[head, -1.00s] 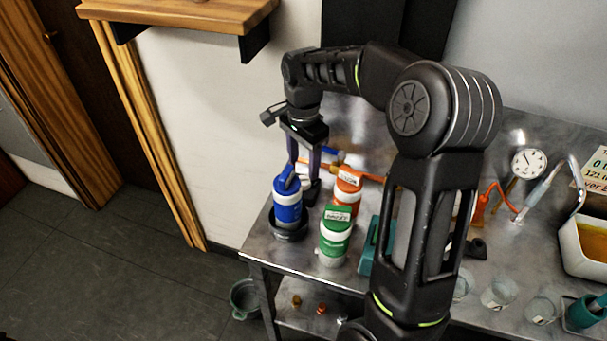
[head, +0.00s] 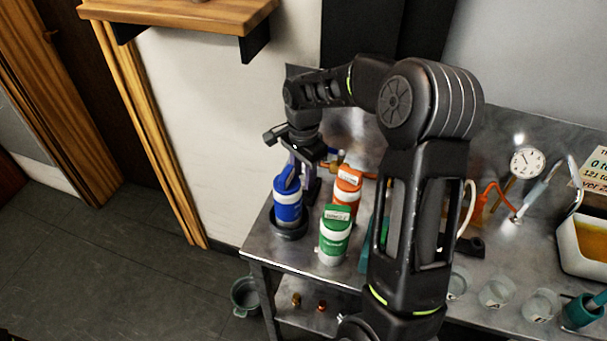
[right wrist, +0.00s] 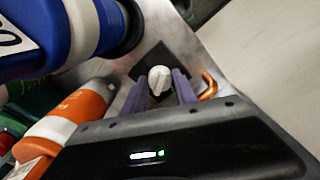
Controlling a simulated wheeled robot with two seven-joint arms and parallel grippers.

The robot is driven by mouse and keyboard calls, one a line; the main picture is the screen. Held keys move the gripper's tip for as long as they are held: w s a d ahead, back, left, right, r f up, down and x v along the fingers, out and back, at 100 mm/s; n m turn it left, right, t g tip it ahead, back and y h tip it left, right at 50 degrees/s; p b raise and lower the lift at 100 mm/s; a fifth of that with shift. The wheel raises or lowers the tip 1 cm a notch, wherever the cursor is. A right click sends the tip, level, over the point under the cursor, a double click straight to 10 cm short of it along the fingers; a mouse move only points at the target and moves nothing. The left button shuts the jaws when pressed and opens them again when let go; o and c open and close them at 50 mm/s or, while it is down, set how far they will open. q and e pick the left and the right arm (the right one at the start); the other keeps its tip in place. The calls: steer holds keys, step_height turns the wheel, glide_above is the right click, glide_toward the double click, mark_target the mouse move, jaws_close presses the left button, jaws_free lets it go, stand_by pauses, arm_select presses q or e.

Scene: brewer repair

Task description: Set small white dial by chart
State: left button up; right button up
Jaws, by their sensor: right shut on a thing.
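The small white dial (right wrist: 160,80) sits on a dark square plate in the right wrist view. My right gripper (right wrist: 159,92) has its purple fingers on both sides of the dial and is shut on it. In the head view my right gripper (head: 306,180) is low behind the blue bottle, and the dial is hidden. The chart (head: 591,174) is a pale card cut off by the right edge; only parts of its text show. My left gripper is not in view.
A blue bottle (head: 287,206), an orange bottle (head: 347,190) and a green-capped bottle (head: 335,243) stand close to the gripper. A round gauge (head: 527,162), glass beakers (head: 498,292) and a white tray (head: 565,247) are on the metal table's right side.

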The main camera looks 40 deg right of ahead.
jaws_close()
steer(key=shift+n, duration=0.5)
steer(key=n+b, duration=0.1)
steer(key=n, duration=0.2)
steer(key=shift+n, duration=0.3)
steer(key=n+b, duration=0.1)
steer(key=n, duration=1.1)
steer(key=shift+n+b, duration=0.3)
steer(key=shift+b, duration=0.05)
steer(key=n, duration=0.6)
steer(key=shift+n, duration=0.4)
